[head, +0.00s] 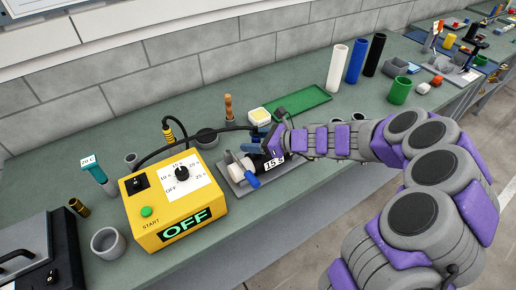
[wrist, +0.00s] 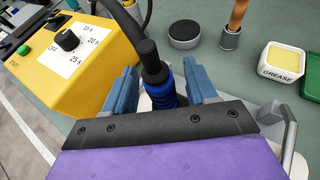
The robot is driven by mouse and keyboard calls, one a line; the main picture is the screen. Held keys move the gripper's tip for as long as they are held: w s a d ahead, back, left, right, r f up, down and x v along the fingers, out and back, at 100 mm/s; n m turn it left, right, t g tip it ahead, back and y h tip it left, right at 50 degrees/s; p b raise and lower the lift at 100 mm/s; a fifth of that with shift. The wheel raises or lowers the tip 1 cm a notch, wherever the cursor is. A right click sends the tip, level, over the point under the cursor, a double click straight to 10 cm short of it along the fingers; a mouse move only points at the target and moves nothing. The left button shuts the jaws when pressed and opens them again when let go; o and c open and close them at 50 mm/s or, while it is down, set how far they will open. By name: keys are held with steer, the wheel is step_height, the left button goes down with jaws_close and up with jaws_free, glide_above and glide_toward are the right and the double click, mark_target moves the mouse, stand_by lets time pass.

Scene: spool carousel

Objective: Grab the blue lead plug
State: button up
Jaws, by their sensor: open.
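The blue lead plug (wrist: 162,96), a ribbed blue body with a black collar and cable at its far end, shows in the wrist view. It lies between the two blue-grey fingers of my gripper (wrist: 161,84), which stand apart on either side of it. A gap shows between the plug and the fingers, clearest on the right. The near end of the plug is hidden by the gripper's dark front edge. In the head view my gripper (head: 268,142) is over the grey fixture (head: 236,178), and I cannot make out the plug there.
A yellow timer box (head: 172,205) reading OFF stands left of my gripper, with a cable arching behind it. A grease tub (head: 260,116), a wooden-handled tool (head: 228,108) and a green tray (head: 298,99) stand behind. A blue-handled part (head: 252,180) is on the fixture's front.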

steer(key=x, duration=0.2)
steer(key=shift+a, duration=0.5)
steer(key=d, duration=0.2)
steer(key=shift+d+r, duration=0.2)
steer(key=shift+d, duration=0.4)
steer(key=shift+c, duration=1)
steer(key=shift+d+r, duration=0.1)
steer(key=shift+c, duration=0.6)
steer(key=shift+s, duration=0.1)
steer(key=shift+c, duration=0.8)
steer(key=a, duration=0.2)
steer(key=shift+a+f, duration=0.2)
steer(key=shift+a, duration=0.1)
steer(key=c, duration=0.4)
jaws_close()
steer(key=shift+d+r, duration=0.1)
steer(key=shift+d, duration=0.4)
